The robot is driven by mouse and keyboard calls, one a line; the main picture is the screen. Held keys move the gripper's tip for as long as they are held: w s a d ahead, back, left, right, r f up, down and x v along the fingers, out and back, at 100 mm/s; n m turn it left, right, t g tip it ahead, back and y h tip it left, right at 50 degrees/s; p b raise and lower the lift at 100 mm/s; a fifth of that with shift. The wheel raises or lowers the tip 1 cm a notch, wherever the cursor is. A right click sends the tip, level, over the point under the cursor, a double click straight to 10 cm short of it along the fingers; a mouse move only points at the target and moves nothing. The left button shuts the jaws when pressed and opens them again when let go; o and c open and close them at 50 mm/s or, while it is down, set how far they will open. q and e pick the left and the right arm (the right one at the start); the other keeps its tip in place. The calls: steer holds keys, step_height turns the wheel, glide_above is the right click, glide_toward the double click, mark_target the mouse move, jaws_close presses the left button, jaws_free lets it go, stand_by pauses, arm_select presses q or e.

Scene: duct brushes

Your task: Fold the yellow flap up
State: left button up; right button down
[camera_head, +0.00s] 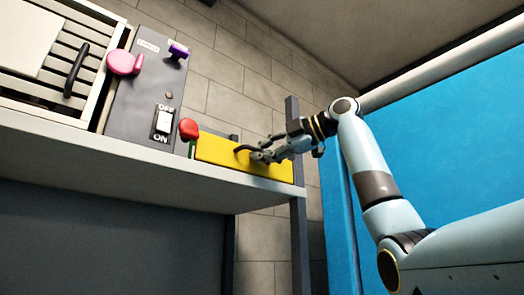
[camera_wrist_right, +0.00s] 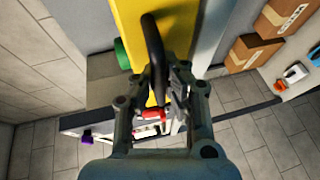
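The yellow flap (camera_head: 222,151) is a flat panel at the right end of the shelf in the head view. Its black curved handle (camera_head: 241,148) stands out from its face. My right gripper (camera_head: 256,154) is at this handle. The wrist view shows the yellow flap (camera_wrist_right: 133,30) close up, with the black handle (camera_wrist_right: 153,40) running down between the fingers of my right gripper (camera_wrist_right: 160,85). The finger pads are hidden there, so I cannot tell whether they press on the handle. My left gripper is in neither view.
A grey panel (camera_head: 130,105) left of the flap carries a white ON/OFF switch (camera_head: 163,121), a pink knob (camera_head: 122,62) and a purple knob (camera_head: 179,50). A red knob (camera_head: 189,128) sits by the flap. A dark post (camera_head: 298,220) stands right of it. Cardboard boxes (camera_wrist_right: 250,52) show in the wrist view.

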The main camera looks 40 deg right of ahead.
steer(key=c, duration=1.4)
jaws_free()
steer(key=shift+r, duration=0.1)
steer(key=v, duration=1.2)
